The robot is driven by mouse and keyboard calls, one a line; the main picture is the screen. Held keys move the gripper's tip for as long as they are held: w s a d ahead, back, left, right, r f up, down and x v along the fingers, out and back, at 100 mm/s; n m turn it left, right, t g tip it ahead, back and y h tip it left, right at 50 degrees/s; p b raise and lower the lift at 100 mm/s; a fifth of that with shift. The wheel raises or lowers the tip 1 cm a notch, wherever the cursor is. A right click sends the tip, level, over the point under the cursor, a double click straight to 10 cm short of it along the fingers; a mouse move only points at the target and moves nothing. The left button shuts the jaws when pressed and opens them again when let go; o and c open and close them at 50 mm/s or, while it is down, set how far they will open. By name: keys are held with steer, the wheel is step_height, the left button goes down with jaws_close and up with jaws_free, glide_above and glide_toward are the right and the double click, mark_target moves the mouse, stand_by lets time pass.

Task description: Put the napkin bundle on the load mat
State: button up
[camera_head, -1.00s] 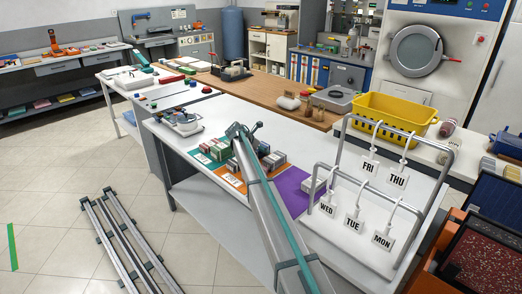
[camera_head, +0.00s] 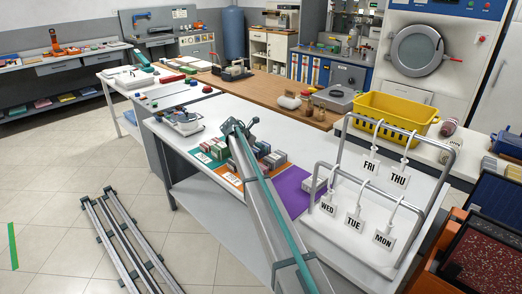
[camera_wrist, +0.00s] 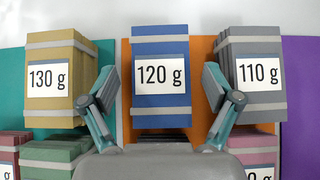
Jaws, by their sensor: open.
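Several paper-banded napkin bundles with weight labels lie on coloured mats. In the wrist view, a blue bundle marked 120 g (camera_wrist: 160,108) is in the middle, a yellow one marked 130 g (camera_wrist: 60,102) at left and a grey one marked 110 g (camera_wrist: 262,98) at right. My gripper (camera_wrist: 160,82) is open, its fingers on either side of the blue bundle in the picture. Contact cannot be told. In the head view, my gripper (camera_head: 240,128) is over the bundles. A teal mat (camera_head: 203,157), an orange mat (camera_head: 230,181) and a purple mat (camera_head: 293,192) lie side by side. Which is the load mat is unclear.
A scale-like device (camera_head: 184,124) sits at the table's left end. A yellow basket (camera_head: 392,112) stands behind. Much of the purple mat looks bare; my arm hides part of the table.

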steer(key=v, duration=0.8)
steer(key=shift+b, duration=0.35)
steer(key=shift+a, duration=0.1)
